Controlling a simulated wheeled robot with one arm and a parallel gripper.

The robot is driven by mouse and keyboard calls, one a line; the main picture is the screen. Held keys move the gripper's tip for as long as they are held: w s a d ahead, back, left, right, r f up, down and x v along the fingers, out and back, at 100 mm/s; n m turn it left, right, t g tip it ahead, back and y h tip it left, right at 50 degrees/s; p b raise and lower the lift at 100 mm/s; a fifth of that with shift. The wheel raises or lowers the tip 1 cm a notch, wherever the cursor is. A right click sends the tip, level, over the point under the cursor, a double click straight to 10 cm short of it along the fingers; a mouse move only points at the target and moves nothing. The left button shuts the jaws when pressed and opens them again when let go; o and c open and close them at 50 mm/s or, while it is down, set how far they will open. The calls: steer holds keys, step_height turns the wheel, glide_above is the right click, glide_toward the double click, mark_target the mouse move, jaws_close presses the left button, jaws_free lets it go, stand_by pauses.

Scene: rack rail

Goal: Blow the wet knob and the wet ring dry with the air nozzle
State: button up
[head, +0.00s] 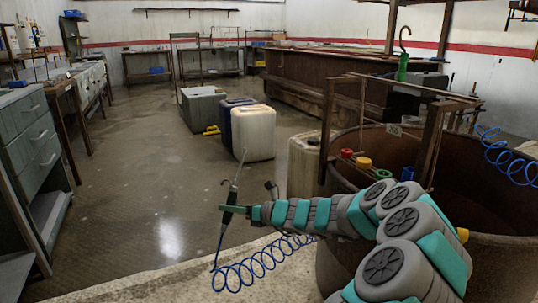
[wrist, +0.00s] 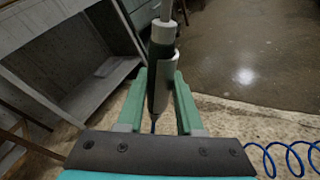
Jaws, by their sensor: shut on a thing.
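My gripper (head: 229,208) is shut on the air nozzle, out over the floor at the pale ledge's far edge. The air nozzle (head: 232,196) has a dark and pale body and a thin metal tube pointing up. In the wrist view its body (wrist: 163,55) stands between the two green fingers. A blue coiled hose (head: 262,270) trails from its lower end. Small coloured pieces sit by the rack over the tub, well right of my gripper: red (head: 346,153), yellow (head: 363,163), green, ring-like (head: 383,174), and blue (head: 407,173). I cannot tell which are wet.
The rusty round tub (head: 345,255) and the brown rack frame (head: 432,140) stand at right. A green object with a dark hook (head: 403,68) is at the rack's top. Grey drawers (head: 32,140) line the left. The middle floor is clear.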

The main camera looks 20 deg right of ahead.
steer(key=w+d+r+m+t+h, duration=0.1)
steer(key=d+r+m+t+h, duration=0.3)
steer(key=r+m, duration=0.5)
steer(key=w+d+r+m+t+h, duration=0.1)
steer(key=d+r+m+t, duration=0.1)
steer(key=d+r+m, duration=0.7)
steer(key=shift+m, duration=0.8)
steer(key=shift+w+d+f+p, duration=0.1)
steer(key=shift+d+f+p, duration=0.6)
steer(key=shift+f, duration=0.3)
steer(key=shift+w+d+f+p, duration=0.1)
steer(key=shift+d+f+p, duration=0.55)
steer(key=shift+f, duration=0.3)
steer(key=o, duration=0.4)
jaws_close()
jaws_free()
steer(key=c, duration=0.4)
